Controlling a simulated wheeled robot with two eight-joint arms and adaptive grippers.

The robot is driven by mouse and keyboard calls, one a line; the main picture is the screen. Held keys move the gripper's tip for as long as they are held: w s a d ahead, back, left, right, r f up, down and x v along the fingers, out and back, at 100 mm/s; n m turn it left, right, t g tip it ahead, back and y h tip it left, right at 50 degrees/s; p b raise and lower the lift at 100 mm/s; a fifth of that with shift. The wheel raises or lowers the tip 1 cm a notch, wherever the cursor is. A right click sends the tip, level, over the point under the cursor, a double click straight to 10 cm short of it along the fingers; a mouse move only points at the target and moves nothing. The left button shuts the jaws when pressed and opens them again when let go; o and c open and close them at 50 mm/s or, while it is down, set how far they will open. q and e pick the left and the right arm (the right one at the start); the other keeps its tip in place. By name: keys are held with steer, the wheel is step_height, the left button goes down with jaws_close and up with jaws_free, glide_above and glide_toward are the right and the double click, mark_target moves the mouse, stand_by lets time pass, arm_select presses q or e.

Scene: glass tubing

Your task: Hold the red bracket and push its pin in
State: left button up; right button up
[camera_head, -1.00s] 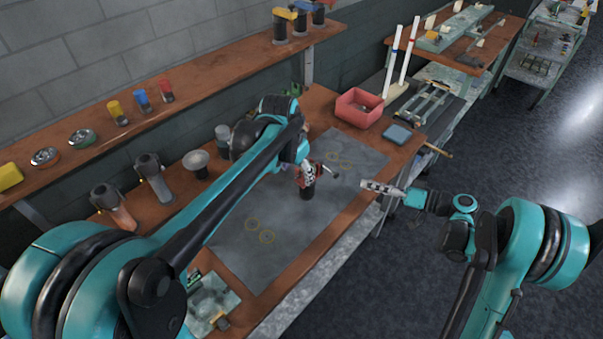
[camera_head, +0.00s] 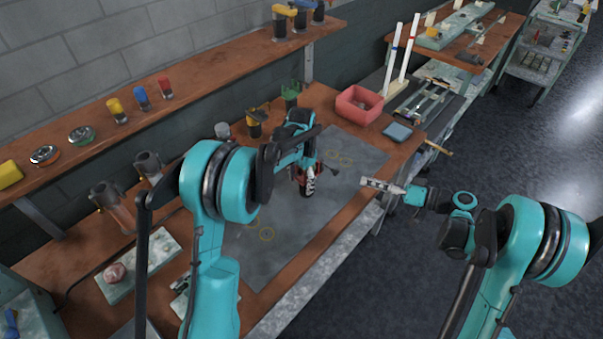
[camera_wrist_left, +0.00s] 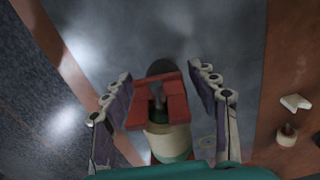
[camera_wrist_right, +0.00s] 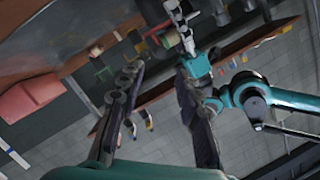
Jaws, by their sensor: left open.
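The red bracket (camera_wrist_left: 176,105) shows in the left wrist view between the two spread fingers of my left gripper (camera_wrist_left: 160,82). A dark part sits inside its frame, and a cream cylinder (camera_wrist_left: 168,143) is nearer the camera; I cannot tell which part is the pin. In the head view my left gripper (camera_head: 308,182) is over the grey mat and hides most of the bracket. My right gripper (camera_head: 368,183) is off the bench's front edge, pointing left. In the right wrist view its fingers (camera_wrist_right: 160,72) are apart and empty.
The grey mat (camera_head: 258,225) with yellow rings covers the bench middle. A red bin (camera_head: 357,108) and a blue-grey pad (camera_head: 397,132) are at its far end. Cups stand along the wall side. A shelf (camera_head: 215,72) runs behind. Open floor lies right.

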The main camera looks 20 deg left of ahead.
arm_select(q)
steer(key=shift+f, duration=1.4)
